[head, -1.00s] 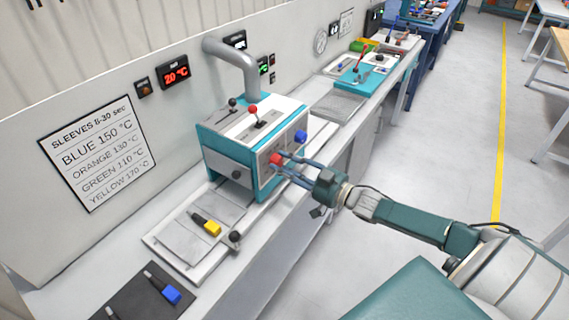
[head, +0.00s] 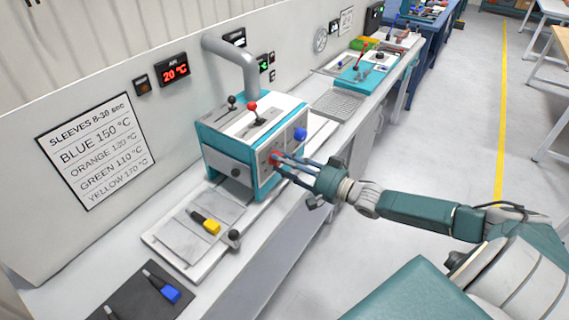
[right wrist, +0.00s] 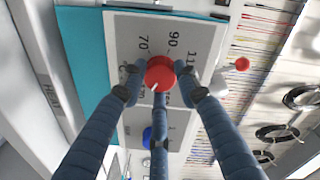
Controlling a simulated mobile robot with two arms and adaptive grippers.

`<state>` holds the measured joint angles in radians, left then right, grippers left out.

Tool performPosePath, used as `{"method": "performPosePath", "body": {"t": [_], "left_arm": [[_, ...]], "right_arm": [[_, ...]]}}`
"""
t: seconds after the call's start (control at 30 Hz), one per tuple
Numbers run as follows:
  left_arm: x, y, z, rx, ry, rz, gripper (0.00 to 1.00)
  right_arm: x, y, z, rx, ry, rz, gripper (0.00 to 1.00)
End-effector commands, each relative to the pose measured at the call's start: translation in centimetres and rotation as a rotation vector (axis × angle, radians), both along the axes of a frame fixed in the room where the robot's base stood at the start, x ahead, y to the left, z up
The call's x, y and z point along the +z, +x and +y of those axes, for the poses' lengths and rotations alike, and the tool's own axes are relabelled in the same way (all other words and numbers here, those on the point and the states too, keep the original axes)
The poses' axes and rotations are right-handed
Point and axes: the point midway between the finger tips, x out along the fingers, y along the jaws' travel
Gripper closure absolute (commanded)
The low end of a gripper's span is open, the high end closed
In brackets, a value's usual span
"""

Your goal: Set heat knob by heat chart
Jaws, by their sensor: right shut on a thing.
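The heat machine (head: 222,158) is a teal and white box on the bench with a red knob (head: 275,158) and a blue knob (head: 300,134) on its side panel. My right gripper (head: 278,160) is shut on the red knob. In the right wrist view the red knob (right wrist: 160,73) sits between my blue fingers, with a white pointer mark towards the lower left and scale numbers such as 70 and 90 around it. The heat chart (head: 97,150) on the wall reads blue 150, orange 130, green 110, yellow 170 °C. My left gripper is not in view.
A display (head: 174,70) on the wall reads about 20 °C. A yellow-handled piece (head: 210,226) lies on the tray in front of the machine. A blue-handled piece (head: 170,293) lies on a dark mat (head: 145,302). A grey pipe (head: 240,62) rises behind the machine.

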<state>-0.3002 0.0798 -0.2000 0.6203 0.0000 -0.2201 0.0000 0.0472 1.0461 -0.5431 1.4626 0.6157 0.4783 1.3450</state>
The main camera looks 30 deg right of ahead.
Motion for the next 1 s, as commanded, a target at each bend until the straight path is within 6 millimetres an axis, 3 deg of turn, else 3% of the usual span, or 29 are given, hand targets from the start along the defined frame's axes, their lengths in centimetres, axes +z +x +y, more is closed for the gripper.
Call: {"method": "performPosePath", "body": {"t": [0.03,0.77,0.8,0.9,1.0], "left_arm": [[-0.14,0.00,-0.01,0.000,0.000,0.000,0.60],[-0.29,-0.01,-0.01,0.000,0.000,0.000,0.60],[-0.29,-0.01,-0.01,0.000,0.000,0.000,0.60],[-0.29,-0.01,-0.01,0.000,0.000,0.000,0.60],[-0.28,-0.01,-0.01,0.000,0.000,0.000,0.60]], "right_arm": [[-0.68,-0.27,0.27,0.004,0.017,0.020,0.95],[-0.73,-0.34,0.38,0.005,0.090,0.052,0.95],[-0.74,-0.34,0.39,0.005,0.090,0.052,0.65],[-0.65,-0.30,0.35,0.004,0.090,0.050,0.50],[-0.46,-0.22,0.27,0.004,0.091,0.046,0.50]]}}
